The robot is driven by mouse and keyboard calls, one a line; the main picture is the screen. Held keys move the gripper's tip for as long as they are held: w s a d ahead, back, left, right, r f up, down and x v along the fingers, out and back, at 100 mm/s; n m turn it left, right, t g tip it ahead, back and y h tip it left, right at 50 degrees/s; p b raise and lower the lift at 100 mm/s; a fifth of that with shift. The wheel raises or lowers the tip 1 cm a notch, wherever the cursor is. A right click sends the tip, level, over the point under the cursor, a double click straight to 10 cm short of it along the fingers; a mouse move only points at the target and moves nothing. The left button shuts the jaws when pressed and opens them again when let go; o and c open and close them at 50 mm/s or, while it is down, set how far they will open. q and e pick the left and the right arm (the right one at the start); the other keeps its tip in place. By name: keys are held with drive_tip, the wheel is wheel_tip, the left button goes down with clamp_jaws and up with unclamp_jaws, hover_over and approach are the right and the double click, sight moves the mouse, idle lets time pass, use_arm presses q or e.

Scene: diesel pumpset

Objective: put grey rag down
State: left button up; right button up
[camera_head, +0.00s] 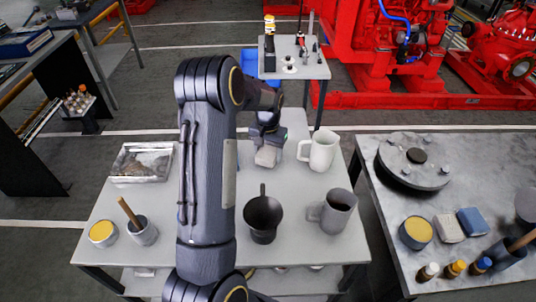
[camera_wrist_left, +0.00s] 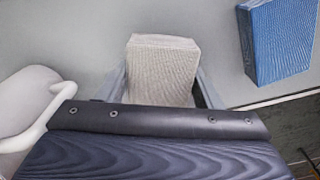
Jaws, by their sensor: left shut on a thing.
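The grey rag (camera_head: 266,157) is a small folded block near the back of the middle table (camera_head: 185,205). My left gripper (camera_head: 268,148) reaches it from above and is shut on it. In the left wrist view the grey rag (camera_wrist_left: 162,68) sits between the two fingers (camera_wrist_left: 160,90), over the pale grey tabletop. I cannot tell whether its underside touches the table. My right gripper is not in view.
A white jug (camera_head: 322,151) stands close right of the grey rag. A blue block (camera_wrist_left: 278,40) lies on its other side. A black pan (camera_head: 263,216), grey mug (camera_head: 338,210) and metal tray (camera_head: 142,162) share the table. Another table (camera_head: 375,215) stands right.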

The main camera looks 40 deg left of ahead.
use_arm(q)
drive_tip(key=shift+f, duration=0.8)
drive_tip(key=shift+f, duration=0.25)
drive_tip(key=o, duration=1)
drive_tip(key=shift+r, duration=0.15)
